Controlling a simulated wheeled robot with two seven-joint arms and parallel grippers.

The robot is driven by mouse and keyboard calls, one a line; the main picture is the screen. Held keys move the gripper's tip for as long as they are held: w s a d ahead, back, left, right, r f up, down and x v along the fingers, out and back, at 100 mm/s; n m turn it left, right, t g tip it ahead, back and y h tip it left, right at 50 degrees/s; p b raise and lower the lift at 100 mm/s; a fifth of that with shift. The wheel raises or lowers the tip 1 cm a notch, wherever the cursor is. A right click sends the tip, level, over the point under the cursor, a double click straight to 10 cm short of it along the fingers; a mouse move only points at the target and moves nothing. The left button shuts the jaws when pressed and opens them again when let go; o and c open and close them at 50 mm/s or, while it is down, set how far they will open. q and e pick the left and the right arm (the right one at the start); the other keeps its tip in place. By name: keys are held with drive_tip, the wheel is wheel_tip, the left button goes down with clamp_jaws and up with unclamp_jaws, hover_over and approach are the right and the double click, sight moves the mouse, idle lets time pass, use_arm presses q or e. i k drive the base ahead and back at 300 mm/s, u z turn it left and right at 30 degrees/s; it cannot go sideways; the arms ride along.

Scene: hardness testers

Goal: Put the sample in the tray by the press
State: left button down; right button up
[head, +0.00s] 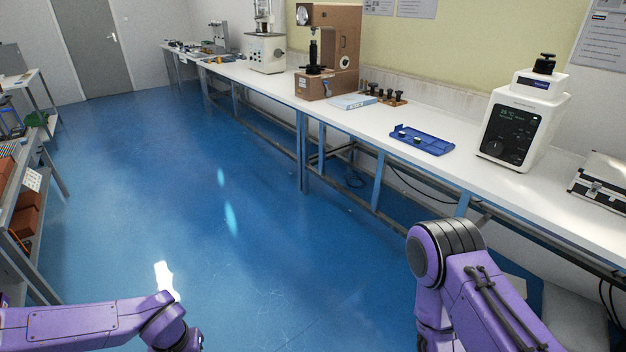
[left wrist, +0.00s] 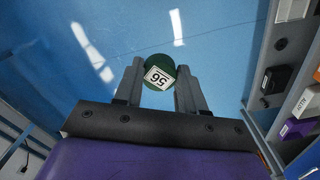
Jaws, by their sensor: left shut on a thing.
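In the left wrist view my left gripper (left wrist: 160,84) is shut on a round dark green sample (left wrist: 159,62) with a white number label (left wrist: 158,78). The sample sits between the two fingers, above the blue floor. In the head view the left forearm enters at the lower left, and its gripper is out of frame. A blue tray (head: 434,146) with a few small dark pieces lies on the white bench, left of a white machine (head: 522,118) with a dark display, which looks like the press. My right arm shows at the lower right; its gripper is out of view.
The long white bench (head: 460,168) also carries a brown tester (head: 345,50), a pale blue flat box (head: 353,102), a wooden block with dark pieces (head: 392,99) and a metal case (head: 603,180). Shelves stand at the left. The blue floor between is clear.

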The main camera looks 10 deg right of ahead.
sight(425, 139)
drive_tip(key=z, duration=0.8)
drive_tip(key=i, duration=2.1)
drive_tip(key=z, duration=0.95)
